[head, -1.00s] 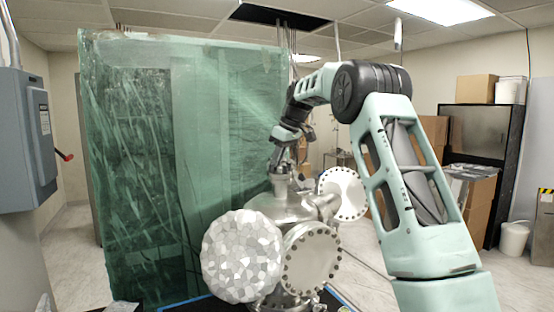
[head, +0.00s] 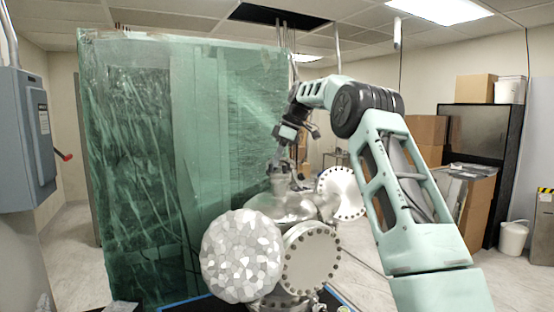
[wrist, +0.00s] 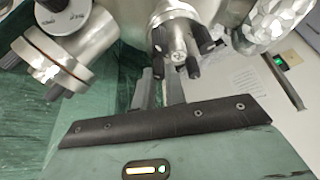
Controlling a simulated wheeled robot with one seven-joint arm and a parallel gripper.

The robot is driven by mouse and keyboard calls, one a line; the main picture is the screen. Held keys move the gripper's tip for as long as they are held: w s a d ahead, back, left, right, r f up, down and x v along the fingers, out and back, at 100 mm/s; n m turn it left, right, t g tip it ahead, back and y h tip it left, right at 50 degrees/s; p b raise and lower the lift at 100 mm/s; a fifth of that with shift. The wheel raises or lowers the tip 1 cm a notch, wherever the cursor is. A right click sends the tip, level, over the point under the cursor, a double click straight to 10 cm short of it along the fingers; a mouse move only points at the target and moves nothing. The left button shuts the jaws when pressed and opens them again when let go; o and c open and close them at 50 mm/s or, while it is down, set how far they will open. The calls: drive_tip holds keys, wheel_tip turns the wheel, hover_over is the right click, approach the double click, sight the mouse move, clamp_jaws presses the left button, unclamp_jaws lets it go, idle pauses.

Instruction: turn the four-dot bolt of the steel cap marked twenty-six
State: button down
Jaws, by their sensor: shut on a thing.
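The steel cap (wrist: 180,52) with several dark bolts around its rim shows at the top middle of the wrist view. My gripper (wrist: 160,78) reaches up to the cap's lower edge. Its two grey fingers are shut on a bolt there, whose head is mostly hidden. Another dark bolt (wrist: 193,68) stands just right of the fingers. The number on the cap and the dots on the bolts are too small to read. In the head view my gripper (head: 297,182) is low at the top of the steel vessel (head: 285,207), and the cap is not clear.
Round bolted flanges (head: 311,258) (head: 341,193) and a faceted, foil-like disc (head: 242,256) stick out from the vessel. A green translucent curtain (head: 185,170) stands close on the left. Boxes and a dark cabinet (head: 480,140) are at the back right. Some floor is free on the right.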

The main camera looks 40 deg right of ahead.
drive_tip(key=c, duration=1.4)
unclamp_jaws()
drive_tip(key=shift+c, duration=0.2)
drive_tip(key=m, duration=0.2)
drive_tip(key=m+h, duration=0.1)
drive_tip(key=m, duration=0.1)
drive_tip(key=shift+s+a+t+h, duration=0.1)
drive_tip(key=shift+a+t+h, duration=0.1)
drive_tip(key=shift+t+h, duration=0.15)
drive_tip(key=m+h, duration=0.1)
drive_tip(key=m, duration=0.4)
drive_tip(key=shift+a+t+h, duration=0.1)
drive_tip(key=shift+t+h, duration=0.15)
drive_tip(key=shift+h, duration=0.1)
drive_tip(key=m+h, duration=0.1)
drive_tip(key=m, duration=0.2)
drive_tip(key=m+h, duration=0.1)
drive_tip(key=m, duration=0.2)
drive_tip(key=shift+a+g+b, duration=0.15)
drive_tip(key=shift+g+b, duration=0.25)
drive_tip(key=m+h, duration=0.1)
drive_tip(key=m, duration=0.1)
drive_tip(key=m+g+p, duration=0.1)
drive_tip(key=m, duration=0.2)
drive_tip(key=shift+w+r+m+g+h, duration=0.1)
drive_tip(key=shift+w+m+g+h, duration=0.1)
drive_tip(key=shift+m+g+h, duration=0.15)
drive_tip(key=b+v, duration=0.1)
drive_tip(key=v, duration=1.6)
drive_tip(key=shift+s, duration=0.25)
